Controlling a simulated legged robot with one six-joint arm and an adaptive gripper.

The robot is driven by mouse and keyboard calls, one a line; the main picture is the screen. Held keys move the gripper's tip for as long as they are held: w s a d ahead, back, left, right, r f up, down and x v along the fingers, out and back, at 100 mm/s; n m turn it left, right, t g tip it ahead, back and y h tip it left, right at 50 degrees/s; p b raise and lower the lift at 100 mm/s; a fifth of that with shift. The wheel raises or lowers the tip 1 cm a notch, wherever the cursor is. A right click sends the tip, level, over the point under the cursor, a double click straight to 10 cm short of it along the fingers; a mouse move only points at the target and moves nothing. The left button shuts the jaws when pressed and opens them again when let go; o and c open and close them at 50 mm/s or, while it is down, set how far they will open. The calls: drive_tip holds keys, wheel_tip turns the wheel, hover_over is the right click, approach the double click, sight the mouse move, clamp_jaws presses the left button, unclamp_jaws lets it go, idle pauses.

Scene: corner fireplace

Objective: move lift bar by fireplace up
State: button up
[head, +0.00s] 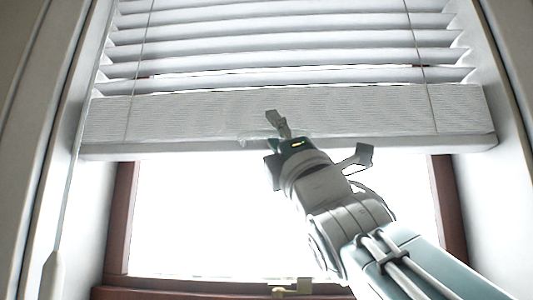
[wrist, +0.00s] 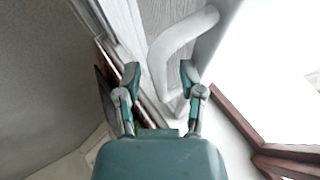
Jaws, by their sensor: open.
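The lift bar (head: 390,112) is the wide white bottom rail of a horizontal blind across a bright window. It hangs roughly level over the upper part of the window. A pale curved handle (wrist: 178,45) shows in the wrist view, just beyond and between my fingers. In the head view, only a faint see-through piece shows at the bar's lower edge, left of my gripper. My gripper (head: 272,135) is in front of the bar near its middle. In the wrist view my gripper (wrist: 158,80) has its fingers apart with nothing clearly between them. Contact with the handle cannot be told.
White slats (head: 285,38) stack above the bar. A brown window frame (head: 123,215) and pale side walls (head: 490,200) bound the opening. A thin wand (head: 63,215) hangs at the left. A small latch (head: 290,288) sits on the lower frame.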

drive_tip(key=v, duration=1.2)
drive_tip(key=shift+a+f, duration=0.1)
drive_tip(key=w+d+f+m+g+h, duration=0.2)
drive_tip(key=f+m+h, duration=0.3)
drive_tip(key=f, duration=0.4)
drive_tip(key=w+d+f+m+g+h, duration=0.2)
drive_tip(key=w+f+m+g+h, duration=0.15)
drive_tip(key=f+m, duration=0.4)
drive_tip(key=w+d+f+m+g+h, duration=0.25)
drive_tip(key=f+m+h, duration=0.3)
drive_tip(key=f, duration=0.35)
drive_tip(key=s+f+m+g, duration=0.5)
drive_tip(key=s+f, duration=0.2)
drive_tip(key=f, duration=0.6)
drive_tip(key=s+d+f+m+g, duration=0.1)
drive_tip(key=s+f+m+g, duration=0.4)
drive_tip(key=f, duration=0.9)
drive_tip(key=shift+s+m+g, duration=0.4)
drive_tip(key=shift+s+m, duration=0.3)
drive_tip(key=shift+s, duration=0.45)
